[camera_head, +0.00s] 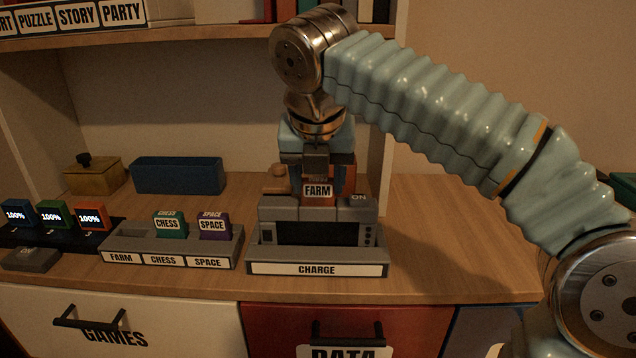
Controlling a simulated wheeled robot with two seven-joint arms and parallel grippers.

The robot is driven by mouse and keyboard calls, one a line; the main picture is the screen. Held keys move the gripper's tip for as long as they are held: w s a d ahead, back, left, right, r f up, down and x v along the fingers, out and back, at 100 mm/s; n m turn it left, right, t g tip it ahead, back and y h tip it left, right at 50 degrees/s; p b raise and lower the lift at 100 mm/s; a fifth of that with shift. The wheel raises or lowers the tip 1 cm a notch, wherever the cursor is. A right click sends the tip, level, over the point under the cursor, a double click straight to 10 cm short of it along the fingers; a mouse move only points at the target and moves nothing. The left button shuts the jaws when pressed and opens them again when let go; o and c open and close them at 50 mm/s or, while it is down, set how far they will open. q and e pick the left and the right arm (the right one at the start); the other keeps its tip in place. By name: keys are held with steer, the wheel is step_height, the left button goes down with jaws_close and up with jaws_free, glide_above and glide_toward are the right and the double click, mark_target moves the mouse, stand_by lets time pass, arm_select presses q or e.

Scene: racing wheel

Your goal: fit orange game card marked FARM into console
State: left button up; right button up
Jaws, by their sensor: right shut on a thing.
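The orange game card marked FARM (318,199) stands upright at the top middle of the grey console (270,210). I cannot tell how deep the card sits in it. My right gripper (316,172) comes down from above and is shut on the card's upper part, hiding much of it. The console has a dark screen and rests in a grey dock labelled CHARGE (350,268). A label ON shows at the console's upper right. My left gripper is not in view.
A grey rack (125,256) labelled FARM, CHESS and SPACE holds a green CHESS card (169,224) and a purple SPACE card (214,225); its FARM place is empty. Further left are small blocks reading 100% (52,216). A blue box (178,175) stands behind. The counter's right is clear.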

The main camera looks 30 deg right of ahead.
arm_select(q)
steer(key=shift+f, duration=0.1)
arm_select(e)
steer(key=shift+f, duration=0.15)
steer(key=o, duration=1.1)
